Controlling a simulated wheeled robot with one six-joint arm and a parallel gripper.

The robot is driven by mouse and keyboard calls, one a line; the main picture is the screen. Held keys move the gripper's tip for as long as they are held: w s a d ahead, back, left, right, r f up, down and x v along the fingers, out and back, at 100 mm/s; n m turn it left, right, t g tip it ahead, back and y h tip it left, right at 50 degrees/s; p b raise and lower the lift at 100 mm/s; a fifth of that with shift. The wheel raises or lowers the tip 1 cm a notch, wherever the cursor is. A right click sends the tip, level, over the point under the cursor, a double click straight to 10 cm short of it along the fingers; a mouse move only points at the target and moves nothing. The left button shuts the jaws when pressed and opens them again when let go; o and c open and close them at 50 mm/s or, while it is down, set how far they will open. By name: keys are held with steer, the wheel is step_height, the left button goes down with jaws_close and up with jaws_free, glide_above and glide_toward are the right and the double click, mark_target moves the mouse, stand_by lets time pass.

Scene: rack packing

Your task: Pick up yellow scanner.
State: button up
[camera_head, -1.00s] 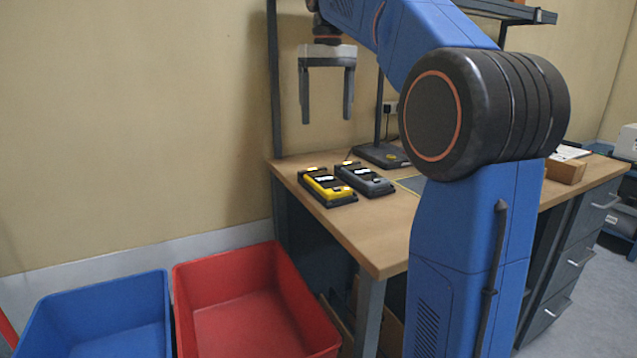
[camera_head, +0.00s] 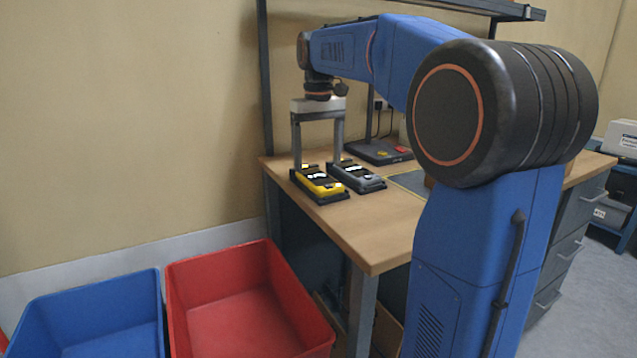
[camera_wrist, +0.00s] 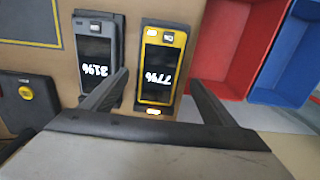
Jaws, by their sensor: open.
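The yellow scanner (camera_head: 322,187) lies in a black cradle on the left end of the wooden table. It also shows in the wrist view (camera_wrist: 161,66), with a lit screen reading 77%. My gripper (camera_head: 317,163) is open and points down over the scanner's far end, its fingers spread wide. In the wrist view the fingers (camera_wrist: 160,82) reach to either side of the yellow scanner's near end; the left one overlaps the grey scanner. I cannot tell whether they touch anything. Nothing is held.
A grey scanner (camera_head: 357,178) in its own cradle stands close on the right of the yellow one. A black stand base (camera_head: 378,152) is behind it. A red bin (camera_head: 222,284) and a blue bin (camera_head: 92,312) stand left of the table (camera_head: 375,228). The table front is clear.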

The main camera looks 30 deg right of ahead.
mark_target(319, 178)
steer(key=shift+f, duration=2.25)
steer(key=c, duration=1.3)
